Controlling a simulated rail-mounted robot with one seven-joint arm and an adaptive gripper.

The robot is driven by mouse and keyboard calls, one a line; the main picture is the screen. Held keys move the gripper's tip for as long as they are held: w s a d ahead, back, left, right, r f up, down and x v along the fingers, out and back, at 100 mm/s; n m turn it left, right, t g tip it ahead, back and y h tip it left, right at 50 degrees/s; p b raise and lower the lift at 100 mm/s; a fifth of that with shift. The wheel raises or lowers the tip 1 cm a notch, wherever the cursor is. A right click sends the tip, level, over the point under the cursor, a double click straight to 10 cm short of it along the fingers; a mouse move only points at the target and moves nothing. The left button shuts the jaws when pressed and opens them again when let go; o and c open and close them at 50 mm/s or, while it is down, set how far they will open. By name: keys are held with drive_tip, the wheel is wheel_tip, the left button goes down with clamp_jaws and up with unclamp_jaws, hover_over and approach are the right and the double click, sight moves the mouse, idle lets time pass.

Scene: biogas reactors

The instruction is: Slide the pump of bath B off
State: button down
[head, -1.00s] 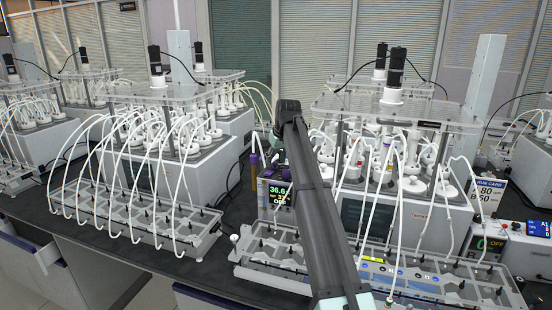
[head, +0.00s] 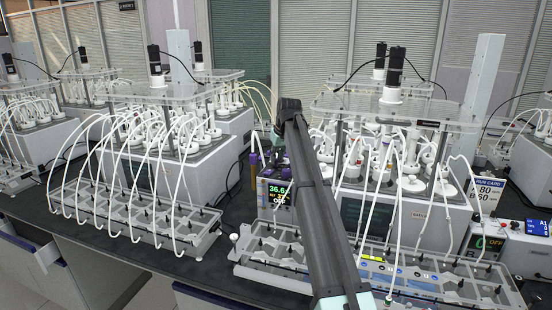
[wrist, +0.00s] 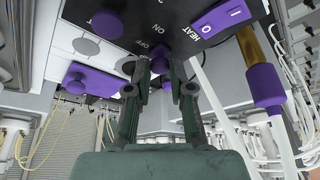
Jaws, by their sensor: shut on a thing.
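In the wrist view, a control panel with a black and white face fills the top. My gripper (wrist: 161,78) is shut on a small purple slide knob (wrist: 160,54) beside the printed ON and OFF marks. The fingers partly hide the knob, and I cannot tell its exact position along its slot. In the head view, the control unit's display (head: 277,193) reads about 36.6, with a line below that looks like OFF.
A purple HEAT rocker switch (wrist: 222,14) is right of the knob. A round purple knob (wrist: 107,25) and a purple block (wrist: 95,80) are at left. A purple-ended tube (wrist: 264,85) hangs close at right. Racks of bottles and white hoses (head: 390,165) crowd the bench.

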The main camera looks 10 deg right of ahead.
drive_tip(key=shift+w+r, duration=0.1)
drive_tip(key=shift+w, duration=0.1)
drive_tip(key=c, duration=1)
unclamp_jaws()
drive_tip(key=shift+d, duration=0.15)
drive_tip(key=v, duration=1.2)
